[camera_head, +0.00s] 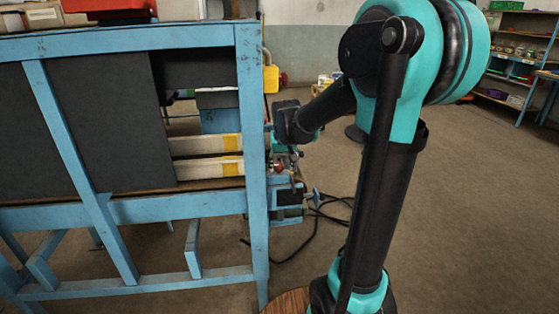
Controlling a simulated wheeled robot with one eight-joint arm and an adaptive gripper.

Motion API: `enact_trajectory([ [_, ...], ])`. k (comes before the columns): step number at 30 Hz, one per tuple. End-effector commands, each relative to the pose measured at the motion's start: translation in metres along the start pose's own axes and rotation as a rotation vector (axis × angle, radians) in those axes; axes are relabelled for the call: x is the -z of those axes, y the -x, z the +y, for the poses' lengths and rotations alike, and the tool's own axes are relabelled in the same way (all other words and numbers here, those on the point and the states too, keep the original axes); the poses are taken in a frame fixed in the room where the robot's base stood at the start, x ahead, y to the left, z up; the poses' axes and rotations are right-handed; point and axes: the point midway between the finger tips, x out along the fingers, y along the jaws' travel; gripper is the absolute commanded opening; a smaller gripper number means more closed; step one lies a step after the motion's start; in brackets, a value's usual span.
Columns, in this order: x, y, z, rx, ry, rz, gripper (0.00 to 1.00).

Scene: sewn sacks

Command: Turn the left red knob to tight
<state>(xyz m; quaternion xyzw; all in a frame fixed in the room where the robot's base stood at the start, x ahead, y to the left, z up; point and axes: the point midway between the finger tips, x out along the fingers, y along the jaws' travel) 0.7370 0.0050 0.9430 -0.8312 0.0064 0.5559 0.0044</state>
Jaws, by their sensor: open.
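A small red knob (278,168) shows on a machine at the right end of the blue-framed bench. I cannot tell whether it is the left one, and no second red knob can be made out. The way it is turned is too small to see. My gripper (288,160) is open at the end of my black and teal arm, close by the red knob. The fingers are small and blend with the machine's metal parts, so contact cannot be told.
The blue bench frame (252,150) stands left of my gripper, with dark panels and pale yellow-banded bars behind it. A yellow box (271,79) hangs at its corner. Black cables (325,212) lie on the floor. Shelves (515,60) stand far right; the floor between is mostly clear.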

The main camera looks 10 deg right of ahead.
Motion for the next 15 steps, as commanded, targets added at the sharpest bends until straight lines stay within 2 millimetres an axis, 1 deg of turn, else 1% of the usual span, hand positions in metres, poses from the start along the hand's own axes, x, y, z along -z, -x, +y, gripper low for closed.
enact_trajectory([
  [1, -0.01, 0.004, 0.0, 0.0, 0.001, 0.0, 0.47],
  [3, -0.021, 0.009, 0.0, 0.0, 0.001, 0.0, 0.47],
  [7, -0.038, 0.015, 0.0, 0.0, 0.001, 0.0, 0.47],
  [12, -0.052, 0.021, 0.0, 0.0, 0.001, 0.0, 0.47],
  [15, -0.056, 0.023, 0.0, 0.0, 0.001, 0.0, 0.47],
])
